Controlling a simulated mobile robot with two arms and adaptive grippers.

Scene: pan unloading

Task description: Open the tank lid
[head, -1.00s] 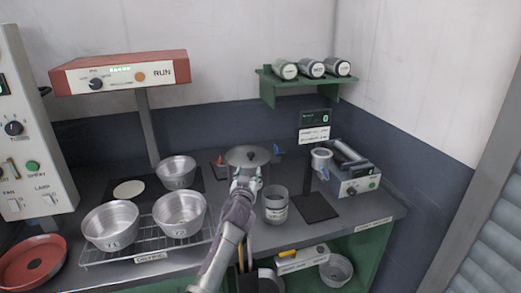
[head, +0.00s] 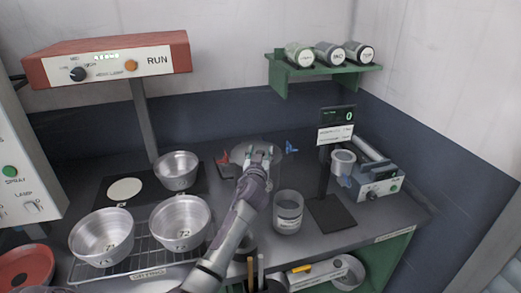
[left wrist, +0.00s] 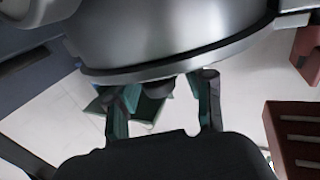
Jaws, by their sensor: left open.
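The tank's round grey lid (head: 276,156) shows at the back middle of the counter in the head view, largely covered by my left gripper (head: 259,153). In the left wrist view a large metal body with a rim (left wrist: 180,50) fills the top, and a small dark knob (left wrist: 160,88) juts from it. My left gripper (left wrist: 163,103) is open there, with its teal fingers on either side of the knob. I cannot tell whether they touch it. The tank under the lid is hidden in the head view. My right gripper is not in view.
A red part (head: 223,158) and a blue part (head: 291,148) flank the lid. A labelled jar (head: 288,212) stands right of my left arm. Metal pans (head: 178,224) sit on a rack at left. A scale display post (head: 336,115) stands at right.

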